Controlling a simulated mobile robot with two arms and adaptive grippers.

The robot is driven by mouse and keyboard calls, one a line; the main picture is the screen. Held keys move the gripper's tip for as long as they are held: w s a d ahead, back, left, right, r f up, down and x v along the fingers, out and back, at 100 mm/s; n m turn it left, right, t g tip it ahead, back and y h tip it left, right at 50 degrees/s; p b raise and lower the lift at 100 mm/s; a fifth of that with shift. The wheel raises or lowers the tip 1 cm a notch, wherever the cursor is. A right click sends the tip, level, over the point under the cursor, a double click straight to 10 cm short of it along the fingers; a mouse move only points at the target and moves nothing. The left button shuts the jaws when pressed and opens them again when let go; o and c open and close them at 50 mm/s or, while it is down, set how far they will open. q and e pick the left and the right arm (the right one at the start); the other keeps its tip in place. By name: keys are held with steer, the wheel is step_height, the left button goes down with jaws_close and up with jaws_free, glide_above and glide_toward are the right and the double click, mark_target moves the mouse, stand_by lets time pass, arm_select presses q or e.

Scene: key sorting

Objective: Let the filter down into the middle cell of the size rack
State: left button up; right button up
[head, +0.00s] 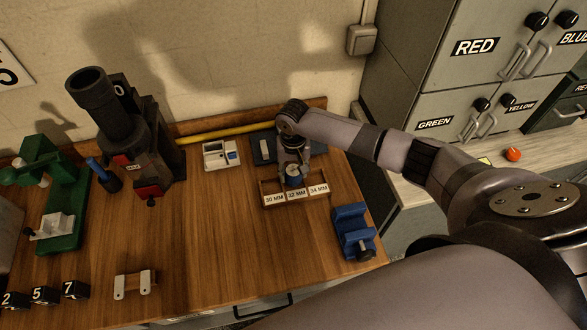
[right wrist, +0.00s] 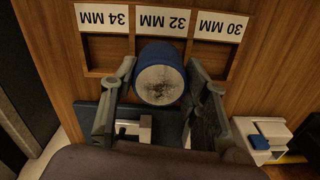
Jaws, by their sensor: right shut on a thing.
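My right gripper (head: 293,168) is shut on the filter (head: 293,181), a short blue cylinder. In the right wrist view the filter (right wrist: 160,84) shows its dark-speckled grey round end, with one finger of the gripper (right wrist: 160,72) on each side. The wooden size rack (head: 262,190) has three cells labelled 30 MM, 32 MM and 34 MM. The filter is in line with the middle cell, behind the 32 MM label (right wrist: 165,20), and covers most of that cell. Its lower end is hidden, so I cannot tell how deep it sits. The left gripper is out of view.
A blue vise-like block (head: 352,230) stands right of the rack near the table edge. A white divided tray (head: 221,155) and a dark blue mat (head: 263,147) lie behind. A microscope-like device (head: 130,130) stands at left. The front middle of the table is mostly clear.

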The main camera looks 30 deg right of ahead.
mark_target(294, 170)
steer(key=shift+f+b, duration=0.7)
steer(key=shift+f, duration=0.65)
steer(key=o, duration=1.3)
step_height(294, 170, up, 12)
stand_by(0.3)
